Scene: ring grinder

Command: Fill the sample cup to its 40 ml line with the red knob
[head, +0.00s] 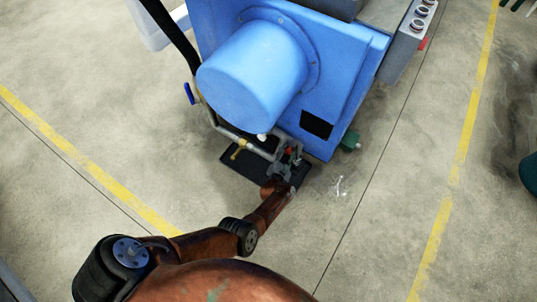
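The red knob (289,152) is a tiny red spot at the end of the pipework below the blue machine. My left gripper (284,165) is right at the red knob and overlaps it in this view. Its fingers are too small and dark to tell whether they are open, shut or touching the knob. I cannot make out the sample cup or its 40 ml line; the gripper and pipework may hide it. My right gripper is not in view.
The blue machine (255,75) fills the top middle. A grey pipe (232,137) with a blue handle (189,93) and a yellow fitting (238,151) runs along its lower left. A black mat (238,170) lies below. Pale marks (340,187) show on the open floor at right.

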